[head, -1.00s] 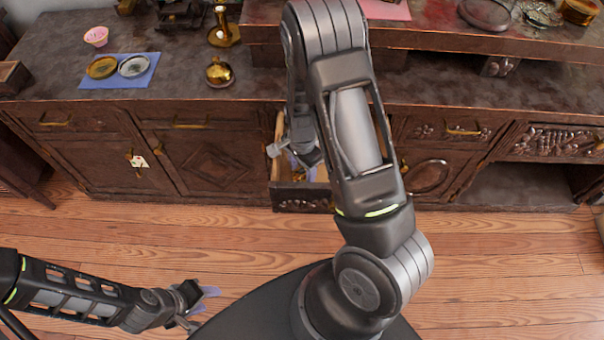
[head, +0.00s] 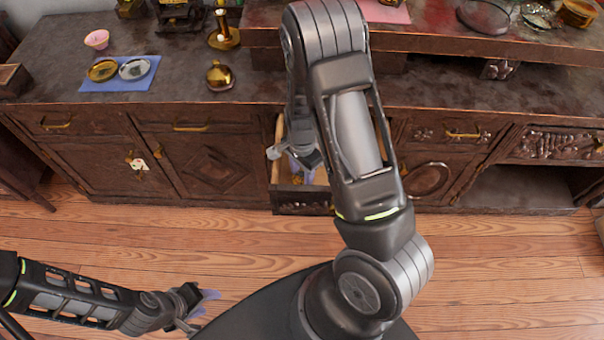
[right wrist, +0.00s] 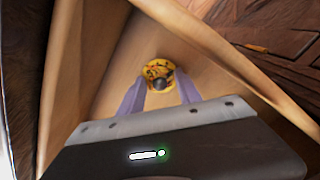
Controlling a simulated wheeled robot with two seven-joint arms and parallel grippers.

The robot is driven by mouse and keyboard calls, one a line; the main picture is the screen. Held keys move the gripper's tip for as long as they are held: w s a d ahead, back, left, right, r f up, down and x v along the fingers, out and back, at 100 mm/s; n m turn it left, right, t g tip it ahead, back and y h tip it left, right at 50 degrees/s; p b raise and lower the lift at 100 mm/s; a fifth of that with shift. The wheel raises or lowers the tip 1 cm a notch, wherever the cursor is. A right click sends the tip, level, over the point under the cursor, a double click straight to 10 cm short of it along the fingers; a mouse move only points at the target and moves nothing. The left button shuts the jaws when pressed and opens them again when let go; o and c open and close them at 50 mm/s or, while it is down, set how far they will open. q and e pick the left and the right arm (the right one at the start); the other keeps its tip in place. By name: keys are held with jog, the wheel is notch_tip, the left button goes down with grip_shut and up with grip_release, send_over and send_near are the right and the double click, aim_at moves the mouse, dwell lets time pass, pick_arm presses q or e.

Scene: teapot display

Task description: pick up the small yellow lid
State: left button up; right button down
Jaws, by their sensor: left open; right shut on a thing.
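The small yellow lid (right wrist: 157,69), round with a patterned top and a dark knob, is in the right wrist view, inside the open drawer (head: 299,190). My right gripper (right wrist: 160,88) reaches down into this drawer and is shut on the lid, which shows between its two purple-tinted fingers. In the head view my right gripper (head: 303,170) is partly covered by its own arm, and I cannot make out the lid there. My left gripper (head: 202,309) is open and empty above the floor at the lower left.
The drawer's wooden walls (right wrist: 62,75) stand close around my right gripper. On the cabinet top are a gold pot (head: 220,76), a blue mat (head: 117,86) with two round dishes, and a pink bowl (head: 97,39). The floor (head: 500,260) in front is clear.

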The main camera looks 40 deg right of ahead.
pick_arm(q)
notch_tip(320, 180, up, 2)
jog(key=shift+r+p, duration=0.15)
jog(key=shift+p, duration=1)
pick_arm(e)
notch_tip(320, 180, up, 10)
jog(key=shift+f, duration=0.15)
notch_tip(320, 180, up, 7)
jog(key=p, duration=0.7)
send_over(302, 173)
jog(key=r+n, duration=0.1)
jog(key=n, duration=0.3)
pick_arm(q)
notch_tip(302, 173, up, 6)
jog(key=shift+f+b, duration=0.2)
jog(key=shift+b, duration=0.5)
pick_arm(e)
jog(key=w+a+r+n, duration=1)
jog(key=a+r+n, duration=0.2)
jog(key=r, duration=0.1)
jog(key=shift+w+a+r, duration=0.15)
jog(key=shift+w, duration=0.1)
pick_arm(q)
jog(key=shift+w, duration=0.1)
jog(key=shift+c, duration=0.7)
